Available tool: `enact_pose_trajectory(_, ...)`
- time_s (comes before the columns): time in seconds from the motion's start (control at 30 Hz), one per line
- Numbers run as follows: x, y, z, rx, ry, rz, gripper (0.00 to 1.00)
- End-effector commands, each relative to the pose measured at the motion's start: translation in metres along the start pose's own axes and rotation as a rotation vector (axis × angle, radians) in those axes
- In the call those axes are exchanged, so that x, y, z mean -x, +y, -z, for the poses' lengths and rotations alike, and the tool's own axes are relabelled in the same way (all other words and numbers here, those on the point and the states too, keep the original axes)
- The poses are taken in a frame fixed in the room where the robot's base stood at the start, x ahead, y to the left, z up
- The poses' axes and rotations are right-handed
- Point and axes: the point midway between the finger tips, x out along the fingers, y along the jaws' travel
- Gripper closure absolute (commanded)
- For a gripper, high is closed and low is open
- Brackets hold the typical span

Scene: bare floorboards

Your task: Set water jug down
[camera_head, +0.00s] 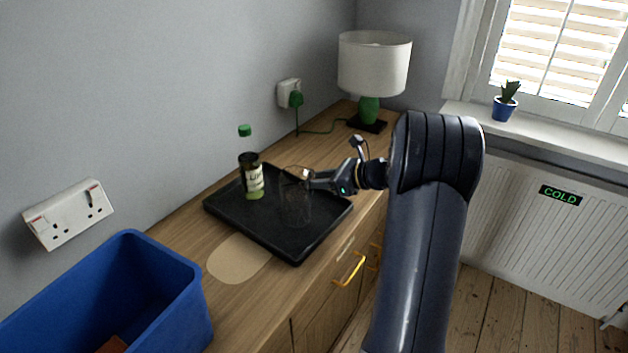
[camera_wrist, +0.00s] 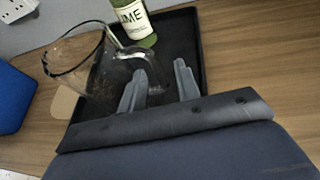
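The water jug (camera_head: 296,207) is clear glass and hard to see against the black tray (camera_head: 298,250). It appears upright on the tray, to the right of a green bottle; whether its base touches the tray is hard to tell. In the wrist view the jug's round rim and body (camera_wrist: 78,62) are at the left, with its handle (camera_wrist: 143,52) reaching towards my gripper (camera_wrist: 161,70). My gripper's two grey fingers are spread apart, with the handle between them. In the head view my gripper (camera_head: 306,179) is at the jug's right side.
The green bottle (camera_head: 254,182) with a lime label stands on the tray beside the jug. A lamp (camera_head: 374,65) stands behind on the wooden cabinet top. A blue bin (camera_head: 155,300) is at the front left. A pale oval mat (camera_head: 237,260) lies before the tray.

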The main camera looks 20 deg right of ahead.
Motion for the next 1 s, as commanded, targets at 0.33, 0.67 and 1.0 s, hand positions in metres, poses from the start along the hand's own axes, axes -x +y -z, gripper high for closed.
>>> enact_pose_trajectory(0.33,0.076,-0.001,0.000,-0.002,-0.001,0.005,0.69)
enact_pose_trajectory(0.67,0.100,0.000,0.000,-0.001,-0.001,0.001,0.69)
enact_pose_trajectory(1.0,0.097,0.000,0.000,-0.001,0.000,-0.001,0.69)
